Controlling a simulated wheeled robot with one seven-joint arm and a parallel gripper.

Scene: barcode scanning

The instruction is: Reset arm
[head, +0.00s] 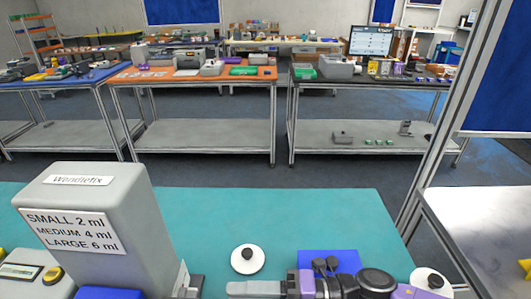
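A grey, purple and black assembly that looks like my arm lies along the bottom edge of the head view. Its left end, a flat grey piece that I take for my gripper (256,288), is over the near edge of the teal table (250,205). The fingers are cut off by the frame or too unclear to tell apart, so I cannot tell whether they are open or shut. I see no object held there.
A white disc with a black knob (248,259) and a blue item (340,258) lie near my arm. A metal post (440,150) rises at the right. The teal table's far middle is clear.

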